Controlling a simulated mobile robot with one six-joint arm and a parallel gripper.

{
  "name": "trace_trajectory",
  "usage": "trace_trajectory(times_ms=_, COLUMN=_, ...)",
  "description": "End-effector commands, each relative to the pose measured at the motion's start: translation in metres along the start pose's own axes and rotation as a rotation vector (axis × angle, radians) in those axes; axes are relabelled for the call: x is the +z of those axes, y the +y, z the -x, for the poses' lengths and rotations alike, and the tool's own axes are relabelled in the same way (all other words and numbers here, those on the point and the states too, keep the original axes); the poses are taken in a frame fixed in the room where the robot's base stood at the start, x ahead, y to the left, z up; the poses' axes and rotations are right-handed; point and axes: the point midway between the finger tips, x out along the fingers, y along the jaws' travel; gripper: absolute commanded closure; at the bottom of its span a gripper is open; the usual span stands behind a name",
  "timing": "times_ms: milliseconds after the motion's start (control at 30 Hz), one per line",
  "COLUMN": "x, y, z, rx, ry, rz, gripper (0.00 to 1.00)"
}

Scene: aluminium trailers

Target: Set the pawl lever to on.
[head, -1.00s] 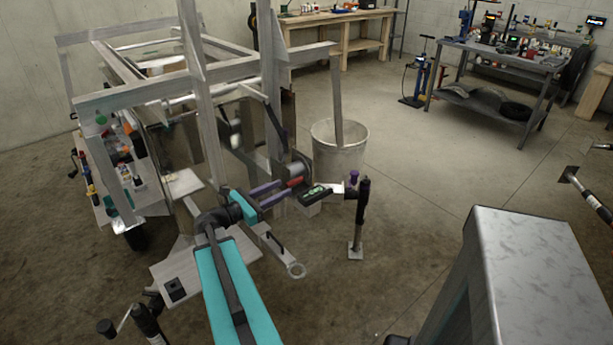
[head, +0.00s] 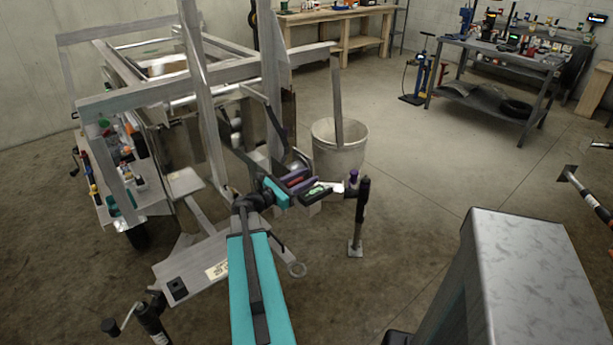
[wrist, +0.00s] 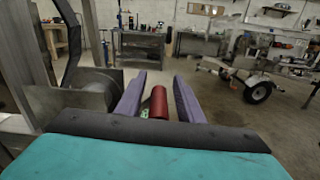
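A red cylinder (wrist: 158,103), which looks like the grip of the pawl lever, lies between my gripper's two purple fingers in the wrist view. My gripper (wrist: 155,88) is open around it, with a clear gap on the left; contact on the right cannot be told. In the head view my gripper (head: 304,182) is at the winch on the trailer's front, and a bit of the red grip (head: 294,182) shows between the fingers. The winch drum (wrist: 88,92) is left of my gripper in the wrist view. The lever's pivot and its setting are hidden.
The trailer frame (head: 205,110) rises left of and behind my arm. A jack with a black handle (head: 361,215) stands just right of my gripper. A grey bucket (head: 340,155) stands behind it. The floor further right is open up to a metal cabinet (head: 520,260).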

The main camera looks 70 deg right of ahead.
Motion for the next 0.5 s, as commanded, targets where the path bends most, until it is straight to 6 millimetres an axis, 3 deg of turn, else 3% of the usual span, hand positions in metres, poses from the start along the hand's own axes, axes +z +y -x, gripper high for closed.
trace_trajectory(times_ms=333, x=-0.0003, y=-0.0003, z=-0.003, rx=0.0, ry=0.0, rz=0.0, gripper=0.66)
trace_trajectory(times_ms=500, x=-0.0005, y=-0.0006, z=-0.0029, rx=-0.001, ry=0.001, rz=0.0, gripper=0.93)
